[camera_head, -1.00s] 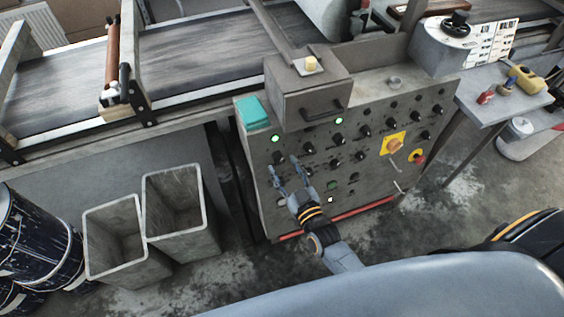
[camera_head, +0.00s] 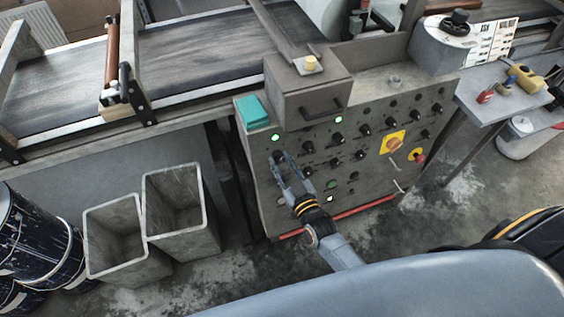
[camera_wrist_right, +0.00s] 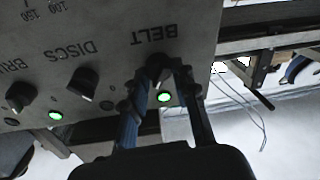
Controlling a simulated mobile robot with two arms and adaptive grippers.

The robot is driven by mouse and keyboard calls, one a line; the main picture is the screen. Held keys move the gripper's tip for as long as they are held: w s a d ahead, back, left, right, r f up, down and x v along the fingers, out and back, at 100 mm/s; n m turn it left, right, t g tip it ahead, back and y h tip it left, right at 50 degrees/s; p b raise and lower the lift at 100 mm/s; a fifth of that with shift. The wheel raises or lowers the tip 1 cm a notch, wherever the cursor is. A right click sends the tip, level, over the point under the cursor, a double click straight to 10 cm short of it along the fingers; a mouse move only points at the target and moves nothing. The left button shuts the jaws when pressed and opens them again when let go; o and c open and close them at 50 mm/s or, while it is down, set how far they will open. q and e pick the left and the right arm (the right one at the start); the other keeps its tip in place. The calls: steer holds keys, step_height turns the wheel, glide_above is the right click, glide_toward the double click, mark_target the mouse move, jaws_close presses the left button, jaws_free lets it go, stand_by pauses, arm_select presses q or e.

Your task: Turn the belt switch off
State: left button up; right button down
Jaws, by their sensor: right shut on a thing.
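The control panel (camera_head: 350,175) is a grey box front with rows of black knobs. The belt switch (camera_wrist_right: 157,68) is a black knob beside the upside-down label BELT (camera_wrist_right: 154,35) in the right wrist view. A green lamp (camera_wrist_right: 164,97) is lit next to it; the lamp also glows in the head view (camera_head: 275,137). My right gripper (camera_head: 283,160) reaches up to the panel's upper left. Its fingers (camera_wrist_right: 158,75) are closed around the belt switch, one on each side, and partly hide it. My left gripper is not in view.
A teal block (camera_head: 253,112) lies on the panel's top edge. Two grey bins (camera_head: 148,215) stand left of the panel.

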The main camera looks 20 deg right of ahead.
steer(key=shift+r+n+y+p, duration=0.15)
steer(key=shift+n+y+p, duration=0.15)
steer(key=shift+n+p, duration=0.55)
steer(key=n+p, duration=0.1)
steer(key=n, duration=0.3)
steer(key=shift+r+g+y, duration=0.1)
steer(key=shift+g+y, duration=0.2)
steer(key=shift+g, duration=0.1)
steer(key=n+p, duration=0.1)
steer(key=n, duration=0.3)
steer(key=shift+g+p, duration=0.3)
steer(key=shift+n+g+p, duration=0.3)
steer(key=shift+n+p, duration=0.15)
steer(key=shift+n, duration=1.1)
steer(key=c, duration=1)
jaws_free()
steer(key=shift+c, duration=0.2)
